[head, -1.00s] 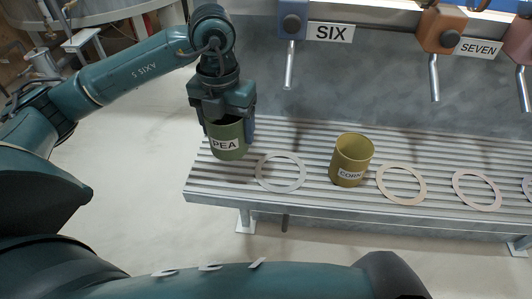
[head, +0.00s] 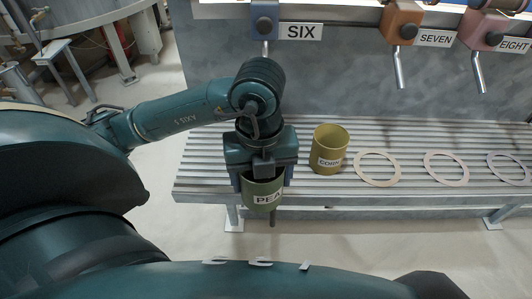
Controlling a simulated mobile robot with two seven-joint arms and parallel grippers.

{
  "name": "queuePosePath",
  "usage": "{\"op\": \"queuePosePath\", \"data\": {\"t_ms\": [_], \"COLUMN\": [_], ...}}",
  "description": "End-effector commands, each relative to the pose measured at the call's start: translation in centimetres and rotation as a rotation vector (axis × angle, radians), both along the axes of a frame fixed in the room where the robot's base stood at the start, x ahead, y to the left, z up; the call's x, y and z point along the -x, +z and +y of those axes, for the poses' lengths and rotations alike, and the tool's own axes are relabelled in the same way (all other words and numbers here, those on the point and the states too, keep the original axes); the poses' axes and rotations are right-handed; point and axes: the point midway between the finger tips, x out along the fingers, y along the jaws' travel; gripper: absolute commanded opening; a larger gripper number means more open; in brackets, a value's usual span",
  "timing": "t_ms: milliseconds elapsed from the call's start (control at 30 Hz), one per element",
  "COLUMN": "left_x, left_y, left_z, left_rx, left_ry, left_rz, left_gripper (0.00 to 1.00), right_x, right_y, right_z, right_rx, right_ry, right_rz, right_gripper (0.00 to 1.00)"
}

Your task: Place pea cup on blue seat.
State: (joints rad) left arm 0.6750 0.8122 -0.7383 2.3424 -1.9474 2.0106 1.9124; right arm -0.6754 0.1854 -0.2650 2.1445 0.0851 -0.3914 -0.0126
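The green pea cup (head: 263,193) is held upright between the fingers of my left gripper (head: 263,178), labelled PEA. It appears over the front part of the slatted bench (head: 205,165), left of the corn cup; whether it touches the bench I cannot tell. The pale ring seat left of the corn cup, seen earlier below the blue SIX valve (head: 264,22), is hidden now behind my gripper and the cup. My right gripper is not in view.
The yellow corn cup (head: 329,150) stands on the bench close to the right of my gripper. Empty ring seats, orange (head: 358,162), pinkish (head: 429,163) and a paler one (head: 491,163), lie farther right. Valve spouts hang above from the back panel.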

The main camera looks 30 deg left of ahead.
Motion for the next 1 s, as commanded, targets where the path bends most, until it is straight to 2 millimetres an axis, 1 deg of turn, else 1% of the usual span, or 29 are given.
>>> {"op": "queuePosePath", "data": {"t_ms": [33,100,300,533,567,633,700,867,1000], "left_x": [-1.2,-2.9,-7.2,-11.2,-10.9,-10.8,-10.9,-10.9,-10.8], "left_y": [0.0,0.2,0.3,0.2,-0.7,-1.8,-2.5,-3.4,-5.2], "left_z": [0.8,1.8,4.4,6.9,6.7,6.7,6.7,6.7,6.6], "left_rx": [0.0,-0.001,0.001,0.001,0.001,0.001,0.001,0.001,0.002], "left_ry": [0.007,0.006,0.004,0.002,-0.004,-0.004,-0.003,-0.004,-0.004], "left_rz": [0.001,0.002,0.001,0.002,0.006,0.006,0.003,0.002,0.005], "left_gripper": [0.49,0.49,0.49,0.49,0.49,0.49,0.49,0.49,0.49], "right_x": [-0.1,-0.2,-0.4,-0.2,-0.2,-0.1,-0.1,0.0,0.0], "right_y": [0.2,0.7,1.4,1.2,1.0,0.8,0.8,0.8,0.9], "right_z": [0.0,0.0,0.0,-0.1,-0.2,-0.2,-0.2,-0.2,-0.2], "right_rx": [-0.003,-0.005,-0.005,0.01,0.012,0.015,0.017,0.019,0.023], "right_ry": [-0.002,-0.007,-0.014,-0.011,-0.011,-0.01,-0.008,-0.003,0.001], "right_rz": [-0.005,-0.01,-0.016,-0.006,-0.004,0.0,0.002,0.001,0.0], "right_gripper": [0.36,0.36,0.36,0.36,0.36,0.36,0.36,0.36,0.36]}}
